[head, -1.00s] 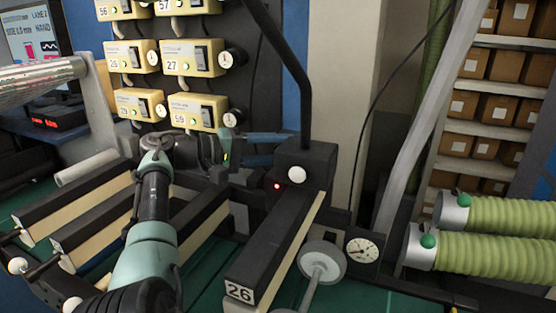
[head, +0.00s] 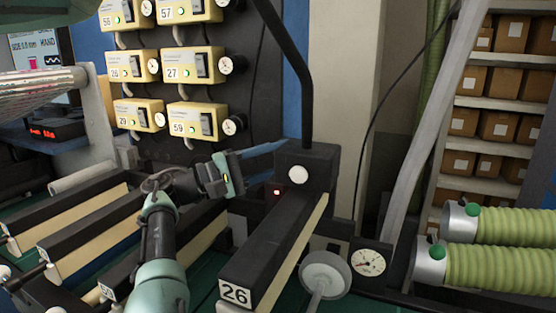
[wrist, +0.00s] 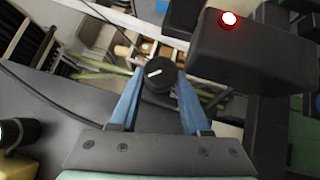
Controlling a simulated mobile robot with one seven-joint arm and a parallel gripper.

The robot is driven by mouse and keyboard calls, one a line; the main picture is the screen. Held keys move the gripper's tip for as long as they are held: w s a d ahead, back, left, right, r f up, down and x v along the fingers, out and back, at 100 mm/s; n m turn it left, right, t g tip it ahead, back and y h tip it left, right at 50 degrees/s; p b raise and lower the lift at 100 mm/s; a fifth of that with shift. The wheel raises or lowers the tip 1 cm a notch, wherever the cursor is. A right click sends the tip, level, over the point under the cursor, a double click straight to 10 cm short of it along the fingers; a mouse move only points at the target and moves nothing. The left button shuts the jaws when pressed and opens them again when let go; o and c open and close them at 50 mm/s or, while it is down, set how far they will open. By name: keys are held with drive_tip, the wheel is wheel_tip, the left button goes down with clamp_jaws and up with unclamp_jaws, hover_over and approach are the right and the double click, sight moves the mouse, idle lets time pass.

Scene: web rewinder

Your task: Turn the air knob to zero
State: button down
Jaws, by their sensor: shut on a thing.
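In the wrist view, a black round knob (wrist: 158,74) with a short white pointer line sits between the two blue fingertips of my gripper (wrist: 157,80). The fingers are shut on it from both sides. The pointer line lies nearly level in that view, its right end slightly higher. In the head view, my gripper (head: 278,147) reaches right, its blue fingers ending at the upper left of a dark box (head: 318,160). The knob cannot be made out there. A round dial gauge (head: 367,262) stands at lower right; its exact reading is too small to tell.
The box has a white round button (head: 298,174) and a lit red lamp (head: 277,192). A bar labelled 26 (head: 262,262) runs toward me below my gripper. Yellow control units (head: 197,65) hang at upper left. Green hoses (head: 500,262) lie at right.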

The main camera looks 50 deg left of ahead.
sight(278, 140)
drive_tip(key=shift+s+a, duration=0.1)
drive_tip(key=shift+c, duration=1.8)
unclamp_jaws()
wheel_tip(278, 140, up, 10)
drive_tip(key=b, duration=0.3)
drive_tip(key=shift+f, duration=0.2)
drive_tip(key=shift+s+r, duration=0.1)
drive_tip(key=shift+r, duration=0.6)
drive_tip(key=f, duration=0.2)
drive_tip(key=f+g, duration=0.1)
drive_tip(key=f, duration=0.2)
drive_tip(key=w+f+g+y, duration=0.1)
drive_tip(key=f, duration=0.1)
drive_tip(key=shift+a+f+n, duration=0.3)
drive_tip(key=s+a+f+b, duration=0.2)
drive_tip(key=s, duration=0.6)
drive_tip(key=shift+g, duration=0.3)
